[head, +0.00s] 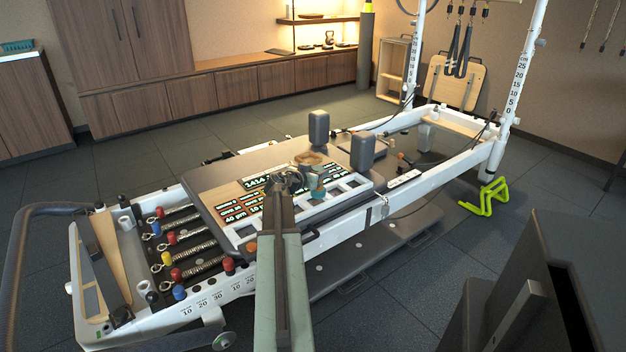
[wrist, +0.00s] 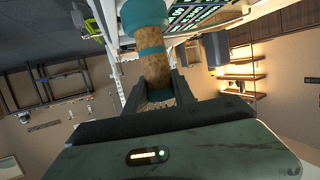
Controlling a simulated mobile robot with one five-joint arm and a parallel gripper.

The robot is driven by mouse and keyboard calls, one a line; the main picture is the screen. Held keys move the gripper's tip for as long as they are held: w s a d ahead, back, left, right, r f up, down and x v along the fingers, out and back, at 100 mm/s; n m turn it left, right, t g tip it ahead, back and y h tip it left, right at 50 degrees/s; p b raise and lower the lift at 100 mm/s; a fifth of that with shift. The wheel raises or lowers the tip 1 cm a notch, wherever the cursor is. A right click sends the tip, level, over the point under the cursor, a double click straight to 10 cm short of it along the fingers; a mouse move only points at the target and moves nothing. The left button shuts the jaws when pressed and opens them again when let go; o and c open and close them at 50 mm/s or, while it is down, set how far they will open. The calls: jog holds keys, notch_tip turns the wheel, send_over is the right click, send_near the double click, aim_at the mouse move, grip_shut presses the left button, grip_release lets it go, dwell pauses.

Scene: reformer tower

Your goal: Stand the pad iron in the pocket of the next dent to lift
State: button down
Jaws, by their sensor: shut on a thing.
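The pad iron (wrist: 155,72) is a tan, cork-like cylinder with teal bands and a wide teal end. In the wrist view, my gripper (wrist: 158,90) is shut on its near end. In the head view, the tan and teal pad iron (head: 316,186) is at the end of my arm, above the carriage, and partly hidden by my gripper (head: 290,182). A pale strip with a row of pockets (head: 352,184) runs along the carriage's near side. A dark board (head: 262,187) with lit lines of text lies beside it; my arm hides part of both.
Two dark shoulder blocks (head: 361,151) (head: 318,128) stand up from the carriage just beyond the pad iron. Coloured springs (head: 190,258) lie at the left end. White upright posts (head: 518,75) rise at the right. A dark screen (head: 540,290) fills the lower right.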

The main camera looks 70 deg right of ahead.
notch_tip(320, 180, down, 3)
jog(key=shift+f+b, duration=0.15)
jog(key=shift+b, duration=0.95)
jog(key=shift+w+a+r, duration=0.15)
jog(key=shift+w+r, duration=0.1)
jog(key=shift+f+b, duration=0.35)
jog(key=shift+f, duration=0.25)
jog(key=c, duration=1.1)
grip_release()
jog(key=shift+r, duration=0.1)
jog(key=shift+o, duration=0.2)
jog(key=shift+r+p, duration=0.4)
jog(key=shift+p, duration=0.1)
jog(key=p+v, duration=0.3)
jog(key=v, duration=0.9)
jog(key=shift+r+p, duration=0.2)
jog(key=shift+p, duration=0.15)
